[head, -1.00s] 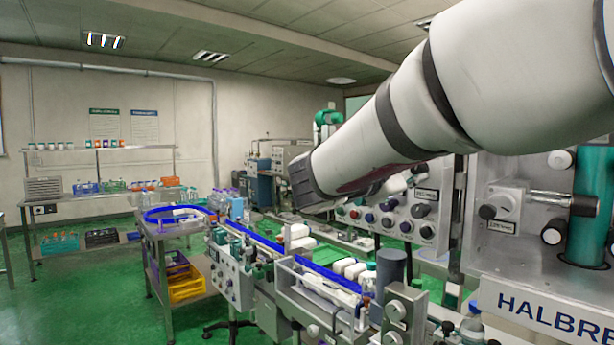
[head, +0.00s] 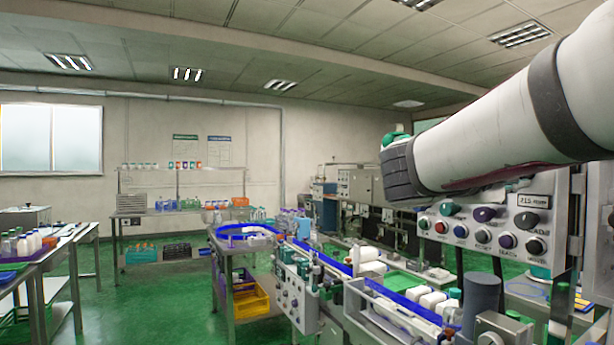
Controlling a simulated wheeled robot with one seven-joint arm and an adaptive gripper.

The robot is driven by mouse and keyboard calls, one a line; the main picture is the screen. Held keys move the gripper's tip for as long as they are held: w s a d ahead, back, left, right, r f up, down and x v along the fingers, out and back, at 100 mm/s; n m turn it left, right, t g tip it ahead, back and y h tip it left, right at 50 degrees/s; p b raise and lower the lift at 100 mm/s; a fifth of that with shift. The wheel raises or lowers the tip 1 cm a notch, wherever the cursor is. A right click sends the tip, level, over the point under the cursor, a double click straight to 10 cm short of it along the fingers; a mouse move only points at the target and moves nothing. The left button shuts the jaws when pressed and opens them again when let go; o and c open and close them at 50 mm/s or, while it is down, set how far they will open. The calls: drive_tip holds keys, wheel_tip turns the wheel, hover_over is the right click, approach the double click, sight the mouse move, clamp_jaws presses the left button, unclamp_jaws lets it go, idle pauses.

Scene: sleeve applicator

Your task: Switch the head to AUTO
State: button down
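A grey control panel (head: 467,233) with several coloured buttons and dark knobs stands at the right in the head view. A small display on it reads about "215 mm". One black knob (head: 535,246) sits at its lower right; its label is too small to read surely. I cannot tell which control carries AUTO. My arm reaches in from the upper right and ends at a dark grey wrist part (head: 402,172) above and left of the panel. My gripper's fingers do not show, so its opening is hidden.
A conveyor with blue rails (head: 408,303) and white bottles runs below the panel. A dark grey cylinder (head: 481,303) stands at its near end. A second control box (head: 295,294) is on the conveyor's side. Green floor (head: 165,300) is clear at the left.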

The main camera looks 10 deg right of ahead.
idle(0.3)
drive_tip(key=c, duration=1.4)
unclamp_jaws()
drive_tip(key=v, duration=1.2)
